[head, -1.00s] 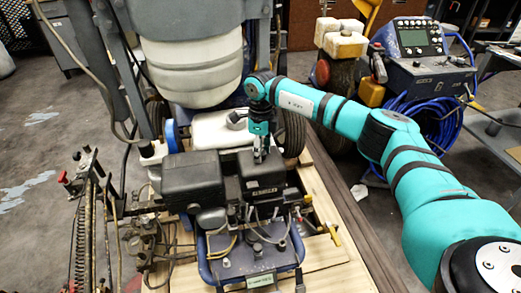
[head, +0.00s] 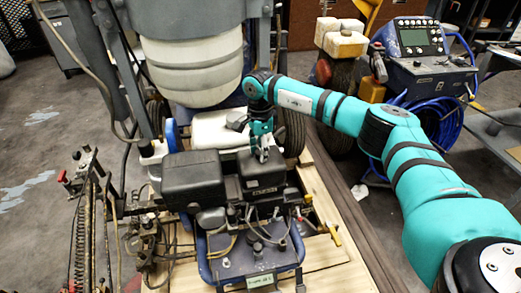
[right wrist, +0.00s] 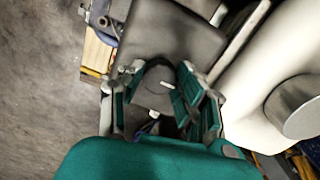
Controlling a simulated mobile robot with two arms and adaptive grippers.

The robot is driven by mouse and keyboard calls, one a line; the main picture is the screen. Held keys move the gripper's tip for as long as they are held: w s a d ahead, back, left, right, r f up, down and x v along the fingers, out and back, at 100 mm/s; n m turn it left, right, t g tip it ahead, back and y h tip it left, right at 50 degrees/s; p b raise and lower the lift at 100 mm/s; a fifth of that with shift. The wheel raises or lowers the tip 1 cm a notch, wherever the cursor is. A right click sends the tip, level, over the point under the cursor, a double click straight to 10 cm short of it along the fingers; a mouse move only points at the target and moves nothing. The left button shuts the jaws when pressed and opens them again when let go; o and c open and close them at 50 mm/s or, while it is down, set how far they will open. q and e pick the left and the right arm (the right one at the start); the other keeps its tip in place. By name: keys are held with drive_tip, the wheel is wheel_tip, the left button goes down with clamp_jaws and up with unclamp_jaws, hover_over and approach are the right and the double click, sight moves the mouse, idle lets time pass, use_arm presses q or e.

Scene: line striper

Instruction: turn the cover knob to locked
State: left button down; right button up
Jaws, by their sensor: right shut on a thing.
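The cover knob (right wrist: 158,84) is a dark round knob with a short white mark, seen in the right wrist view between my fingers. It sits on top of the black engine cover (head: 262,184), which has a pale label on its front face. My right gripper (head: 263,156) points down at the top of this cover, and its fingers are shut on the knob. The right gripper (right wrist: 162,100) also shows in the right wrist view, with teal fingers on both sides of the knob. In the head view the fingers hide most of the knob. My left gripper is not in view.
A second black housing (head: 194,177) stands just left of the cover. A white tank (head: 216,130) is close behind my gripper. Hoses and cables run in front of the engine. A blue control unit (head: 418,62) stands at the back right.

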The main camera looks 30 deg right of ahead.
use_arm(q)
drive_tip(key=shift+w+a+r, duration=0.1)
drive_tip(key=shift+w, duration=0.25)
use_arm(e)
drive_tip(key=shift+r, duration=0.1)
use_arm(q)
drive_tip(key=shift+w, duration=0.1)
use_arm(e)
drive_tip(key=o, duration=1.1)
drive_tip(key=shift+o, duration=0.2)
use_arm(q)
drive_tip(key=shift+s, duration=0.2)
use_arm(e)
wheel_tip(320, 180, up, 12)
drive_tip(key=shift+w, duration=0.25)
